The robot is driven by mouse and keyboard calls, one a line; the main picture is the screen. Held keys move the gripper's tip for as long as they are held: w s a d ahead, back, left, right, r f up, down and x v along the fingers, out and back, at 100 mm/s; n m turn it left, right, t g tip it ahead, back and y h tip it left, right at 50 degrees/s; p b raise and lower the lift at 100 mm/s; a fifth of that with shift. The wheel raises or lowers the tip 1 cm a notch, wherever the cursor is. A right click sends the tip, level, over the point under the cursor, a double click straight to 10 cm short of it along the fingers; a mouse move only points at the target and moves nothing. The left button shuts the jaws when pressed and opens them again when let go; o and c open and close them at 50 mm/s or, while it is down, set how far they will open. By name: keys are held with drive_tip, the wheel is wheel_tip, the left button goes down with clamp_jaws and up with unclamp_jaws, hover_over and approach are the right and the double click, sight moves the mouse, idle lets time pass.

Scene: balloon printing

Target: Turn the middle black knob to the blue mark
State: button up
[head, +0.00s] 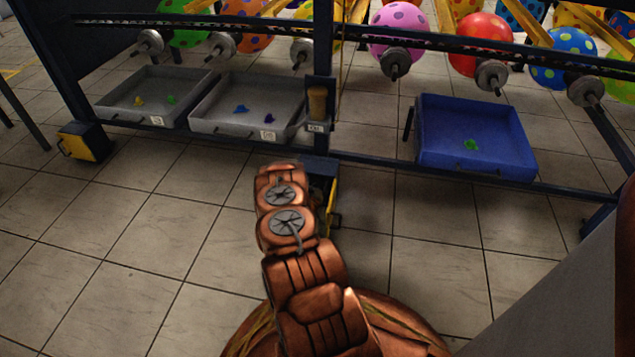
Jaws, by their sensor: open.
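My copper-coloured arm rises from the bottom of the head view towards the frame's middle post. My gripper cannot be made out; the arm's own links hide whatever is at its far end. A dark box with yellow edges (331,205) stands at the foot of the middle post, just right of my arm and partly covered by it. I cannot pick out any black knob or blue mark in this view.
Two grey trays, the left one (125,117) and the right one (215,129), and a blue tray (460,162) hold small balloons. Spotted balloons (395,26) lie behind the dark frame (440,42). A yellow-black foot (84,143) stands at left. The tiled floor (120,240) is clear.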

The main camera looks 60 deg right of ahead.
drive_tip(key=c, duration=1.2)
drive_tip(key=shift+o, duration=0.2)
drive_tip(key=shift+m, duration=0.3)
drive_tip(key=m+p, duration=0.1)
drive_tip(key=m, duration=0.1)
drive_tip(key=shift+s+m+p, duration=0.1)
drive_tip(key=shift+m+p, duration=0.2)
drive_tip(key=shift+p, duration=0.1)
drive_tip(key=m+p, duration=0.1)
drive_tip(key=m, duration=0.4)
drive_tip(key=shift+f+m, duration=0.1)
drive_tip(key=shift+m, duration=0.3)
drive_tip(key=o, duration=1.2)
drive_tip(key=shift+c, duration=0.2)
